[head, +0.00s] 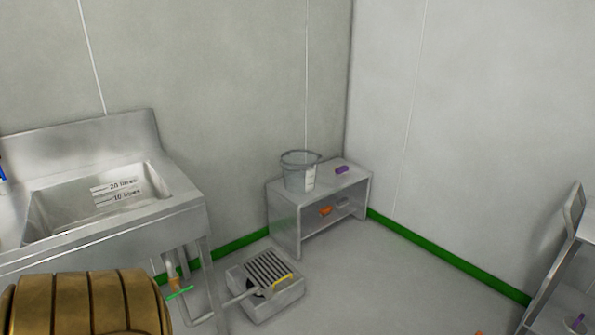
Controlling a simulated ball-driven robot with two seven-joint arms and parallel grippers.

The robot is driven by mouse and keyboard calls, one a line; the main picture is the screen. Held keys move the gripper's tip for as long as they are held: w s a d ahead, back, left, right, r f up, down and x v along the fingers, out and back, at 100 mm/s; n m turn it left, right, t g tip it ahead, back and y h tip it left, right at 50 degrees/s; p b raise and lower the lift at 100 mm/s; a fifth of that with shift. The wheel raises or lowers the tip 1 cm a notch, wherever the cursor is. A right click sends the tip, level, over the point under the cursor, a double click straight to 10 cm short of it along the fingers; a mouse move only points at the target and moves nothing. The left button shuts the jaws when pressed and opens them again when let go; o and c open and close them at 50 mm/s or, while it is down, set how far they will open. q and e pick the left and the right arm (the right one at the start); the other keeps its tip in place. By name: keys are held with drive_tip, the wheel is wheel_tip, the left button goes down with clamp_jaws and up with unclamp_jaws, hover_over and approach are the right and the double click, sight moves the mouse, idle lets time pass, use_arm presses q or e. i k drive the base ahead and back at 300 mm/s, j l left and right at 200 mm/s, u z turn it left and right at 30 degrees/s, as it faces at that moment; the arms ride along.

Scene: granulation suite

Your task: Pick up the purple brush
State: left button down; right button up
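A small purple object (342,170), which looks like the purple brush, lies on top of the low steel bench (352,187) in the corner, to the right of a bucket. It is too small to make out bristles. A second purple item (575,321) shows at the lower right on the steel rack, partly cut off by the frame; I cannot tell what it is. Neither of my grippers is in view.
A clear grey bucket (299,175) stands on the bench, with an orange item (325,211) below. A steel sink (110,205) is at left. A grated floor box (268,285) with a yellow piece sits before the bench. A steel rack (565,260) stands right; floor between is clear.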

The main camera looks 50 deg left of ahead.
sight(343, 170)
drive_tip(key=u, duration=1.4)
drive_tip(key=i+j, duration=0.6)
drive_tip(key=i, duration=0.2)
drive_tip(key=i+l, duration=0.15)
drive_tip(key=i, duration=0.4)
drive_tip(key=i+l, duration=0.1)
drive_tip(key=i, duration=0.5)
